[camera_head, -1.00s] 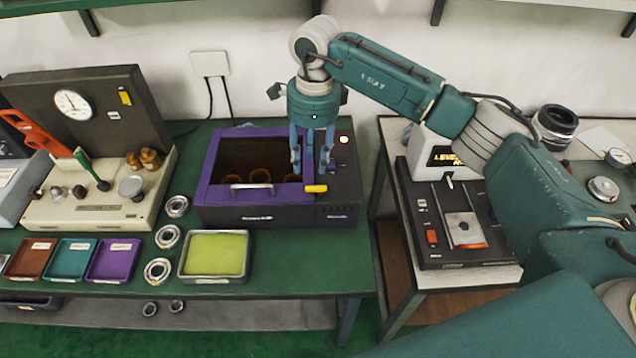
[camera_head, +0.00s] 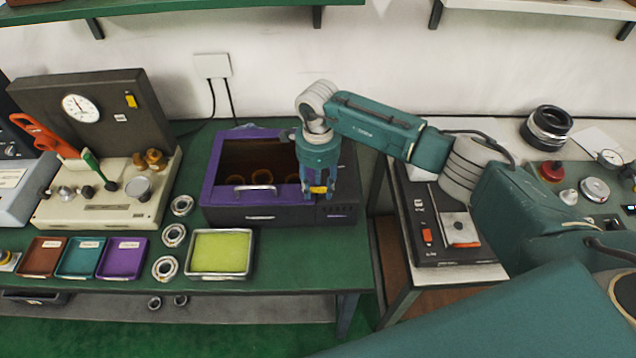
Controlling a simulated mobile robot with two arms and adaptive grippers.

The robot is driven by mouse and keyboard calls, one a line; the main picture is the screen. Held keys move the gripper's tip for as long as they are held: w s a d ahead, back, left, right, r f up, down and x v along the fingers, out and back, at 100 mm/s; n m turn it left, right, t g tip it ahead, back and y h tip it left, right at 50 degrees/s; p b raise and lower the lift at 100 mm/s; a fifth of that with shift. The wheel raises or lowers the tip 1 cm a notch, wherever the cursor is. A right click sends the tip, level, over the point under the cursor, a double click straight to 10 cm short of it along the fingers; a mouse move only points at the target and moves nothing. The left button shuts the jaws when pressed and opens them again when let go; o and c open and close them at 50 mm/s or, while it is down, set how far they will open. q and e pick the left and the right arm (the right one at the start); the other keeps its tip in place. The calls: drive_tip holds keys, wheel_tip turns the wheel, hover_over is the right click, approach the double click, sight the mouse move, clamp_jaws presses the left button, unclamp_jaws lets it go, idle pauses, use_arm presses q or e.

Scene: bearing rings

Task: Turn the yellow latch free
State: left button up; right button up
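The yellow latch (camera_head: 319,189) is a small bar on the front right part of the purple-rimmed box (camera_head: 207,186). My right gripper (camera_head: 319,194) points down from above with its fingers on either side of the latch. The fingers look close to the latch, but I cannot tell whether they press on it. The box has a dark see-through lid with a metal handle (camera_head: 254,188), and several orange-brown rings show dimly inside. My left gripper is not in view.
Bearing rings (camera_head: 174,235) and a tray with a yellow-green pad (camera_head: 221,252) lie in front of the box. Brown, teal and purple trays (camera_head: 122,257) and a gauge machine (camera_head: 105,212) stand left. A black device (camera_head: 455,240) is on the right table.

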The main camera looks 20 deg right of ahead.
drive_tip(key=shift+c, duration=0.3)
clamp_jaws()
